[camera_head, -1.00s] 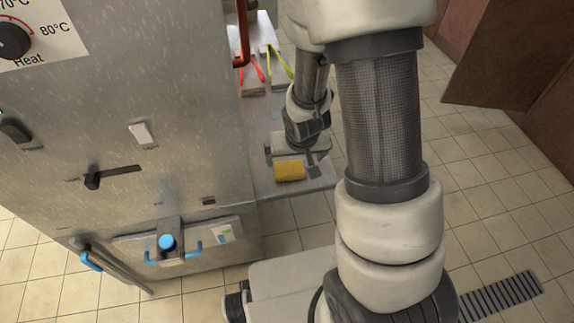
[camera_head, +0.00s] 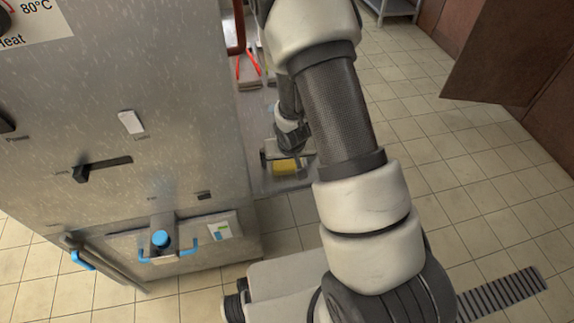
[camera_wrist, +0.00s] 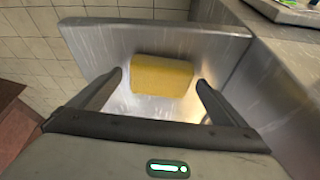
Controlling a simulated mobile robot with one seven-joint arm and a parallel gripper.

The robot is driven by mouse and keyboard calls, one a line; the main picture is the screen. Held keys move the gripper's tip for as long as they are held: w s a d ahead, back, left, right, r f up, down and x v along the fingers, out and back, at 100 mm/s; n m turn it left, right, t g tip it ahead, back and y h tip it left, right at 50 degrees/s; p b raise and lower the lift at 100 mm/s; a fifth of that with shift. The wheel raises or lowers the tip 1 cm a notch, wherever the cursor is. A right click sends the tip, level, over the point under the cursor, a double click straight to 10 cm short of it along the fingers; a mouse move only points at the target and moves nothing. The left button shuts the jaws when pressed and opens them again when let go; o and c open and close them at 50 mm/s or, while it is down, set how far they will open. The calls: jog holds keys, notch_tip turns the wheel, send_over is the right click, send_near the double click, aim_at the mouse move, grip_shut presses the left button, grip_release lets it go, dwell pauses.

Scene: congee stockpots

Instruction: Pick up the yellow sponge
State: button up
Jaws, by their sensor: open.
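The yellow sponge (camera_wrist: 162,76) lies on a shiny metal shelf (camera_wrist: 100,36) in the wrist view. My gripper (camera_wrist: 160,78) is open, with one finger on each side of the sponge and a gap at both sides. In the head view the sponge (camera_head: 285,166) shows just below my gripper (camera_head: 287,156), on the metal shelf beside the large steel unit. The gripper hides part of it there. I cannot tell how far the fingertips are above the shelf.
The large steel unit (camera_head: 100,120) with knobs and blue handles stands left of my arm. Red-handled tongs (camera_head: 246,66) lie farther back beside it. In the wrist view a steel wall rises at the right. Open tiled floor (camera_head: 470,190) lies to the right.

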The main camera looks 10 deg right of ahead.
aim_at(287, 163)
jog(key=c, duration=1.1)
jog(key=shift+r, duration=0.1)
notch_tip(287, 163, up, 10)
jog(key=p, duration=0.3)
